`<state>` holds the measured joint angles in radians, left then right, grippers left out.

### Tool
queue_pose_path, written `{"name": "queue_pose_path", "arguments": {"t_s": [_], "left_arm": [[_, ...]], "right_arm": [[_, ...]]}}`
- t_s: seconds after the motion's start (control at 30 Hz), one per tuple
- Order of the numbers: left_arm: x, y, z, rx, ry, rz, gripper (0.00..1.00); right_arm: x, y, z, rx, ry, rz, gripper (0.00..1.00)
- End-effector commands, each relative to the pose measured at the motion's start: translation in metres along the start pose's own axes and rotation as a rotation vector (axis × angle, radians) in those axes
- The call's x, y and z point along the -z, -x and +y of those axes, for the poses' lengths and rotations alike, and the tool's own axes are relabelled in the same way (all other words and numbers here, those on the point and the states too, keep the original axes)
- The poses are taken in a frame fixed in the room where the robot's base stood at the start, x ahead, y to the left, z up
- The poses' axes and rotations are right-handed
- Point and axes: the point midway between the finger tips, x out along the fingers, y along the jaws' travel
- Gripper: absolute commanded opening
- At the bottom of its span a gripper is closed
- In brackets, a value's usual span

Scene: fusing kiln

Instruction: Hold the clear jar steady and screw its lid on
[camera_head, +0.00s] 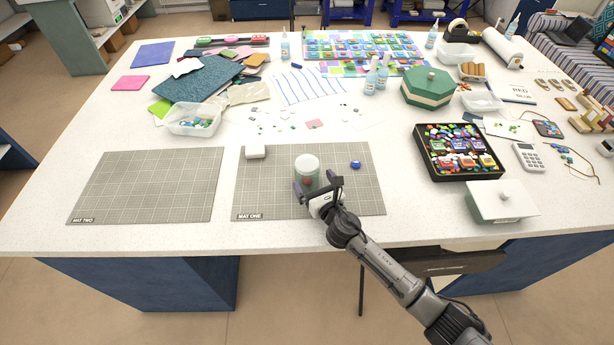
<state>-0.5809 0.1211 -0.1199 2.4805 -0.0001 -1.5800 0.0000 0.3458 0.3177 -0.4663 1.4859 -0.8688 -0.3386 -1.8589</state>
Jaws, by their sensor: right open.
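The clear jar (307,180) stands upright on the grid mat marked MAT ONE (270,200), with something dark reddish low inside it. A pale round top, which looks like its lid (307,162), is over the jar's mouth; I cannot tell whether it is seated or threaded. My right gripper (318,189) is open at the near side of the jar, with one finger to its left and one to its right. It hides part of the jar's lower body, and I cannot tell whether the fingers touch it. My left gripper is not in view.
A small white block (255,152) and a blue round piece (355,165) lie on the same mat. The mat marked MAT TWO (148,185) is empty. To the right are a black tray of coloured pieces (420,165) and a white lidded box (500,205).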

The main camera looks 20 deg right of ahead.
Motion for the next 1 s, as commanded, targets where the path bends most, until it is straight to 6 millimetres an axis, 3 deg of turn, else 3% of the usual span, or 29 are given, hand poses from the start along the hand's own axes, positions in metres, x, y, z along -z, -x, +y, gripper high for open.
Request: {"name": "queue_pose_path", "arguments": {"t_s": [0.23,0.6,1.0], "left_arm": [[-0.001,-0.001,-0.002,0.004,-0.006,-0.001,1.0],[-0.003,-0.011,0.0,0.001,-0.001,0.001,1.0],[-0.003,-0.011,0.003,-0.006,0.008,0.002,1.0]], "right_arm": [[0.0,-0.003,0.0,0.001,-0.001,0.0,1.0],[0.0,-0.046,-0.001,0.001,-0.001,-0.001,1.0],[-0.001,-0.052,-0.001,0.0,-0.001,0.0,1.0]]}}
